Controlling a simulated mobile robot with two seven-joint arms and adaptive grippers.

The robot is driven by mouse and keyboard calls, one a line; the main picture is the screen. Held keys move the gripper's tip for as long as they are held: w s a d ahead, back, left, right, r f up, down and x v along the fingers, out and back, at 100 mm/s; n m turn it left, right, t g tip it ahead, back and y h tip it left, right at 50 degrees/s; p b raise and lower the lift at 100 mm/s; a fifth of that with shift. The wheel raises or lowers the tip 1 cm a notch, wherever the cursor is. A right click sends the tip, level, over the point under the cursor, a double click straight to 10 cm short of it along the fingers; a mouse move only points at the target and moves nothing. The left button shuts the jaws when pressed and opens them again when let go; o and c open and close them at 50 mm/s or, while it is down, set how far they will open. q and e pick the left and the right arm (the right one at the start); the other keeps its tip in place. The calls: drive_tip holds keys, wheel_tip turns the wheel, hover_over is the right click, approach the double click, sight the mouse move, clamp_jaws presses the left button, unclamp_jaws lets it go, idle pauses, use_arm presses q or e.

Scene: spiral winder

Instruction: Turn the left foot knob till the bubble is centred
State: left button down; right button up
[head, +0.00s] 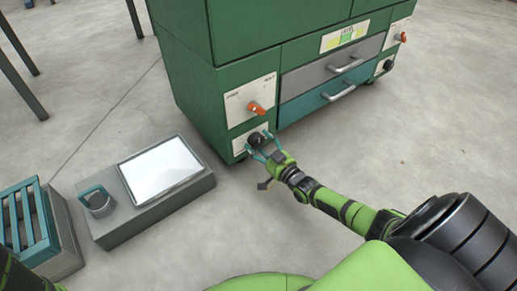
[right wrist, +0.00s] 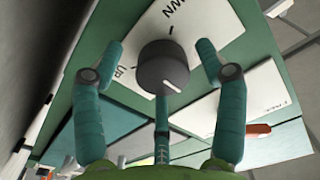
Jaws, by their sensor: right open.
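The left foot knob (head: 256,139) is dark and round, low on the front left of the green cabinet. In the right wrist view the knob (right wrist: 163,68) has a white pointer mark aimed lower right, on a white plate lettered UP and DOWN. My right gripper (head: 263,148) is at the knob. Its teal fingers (right wrist: 160,52) are open on both sides of the knob, with gaps showing. The level panel (head: 345,36) has a yellow-green window at the cabinet's upper front; the bubble is too small to place. My left gripper is out of view.
An orange-handled switch (head: 256,107) sits just above the left knob. Two drawers (head: 332,87) with handles are to its right, then a second dark knob (head: 384,66).

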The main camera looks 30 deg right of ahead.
drive_tip(key=shift+w, duration=0.4)
drive_tip(key=c, duration=1.1)
drive_tip(key=shift+a, duration=0.1)
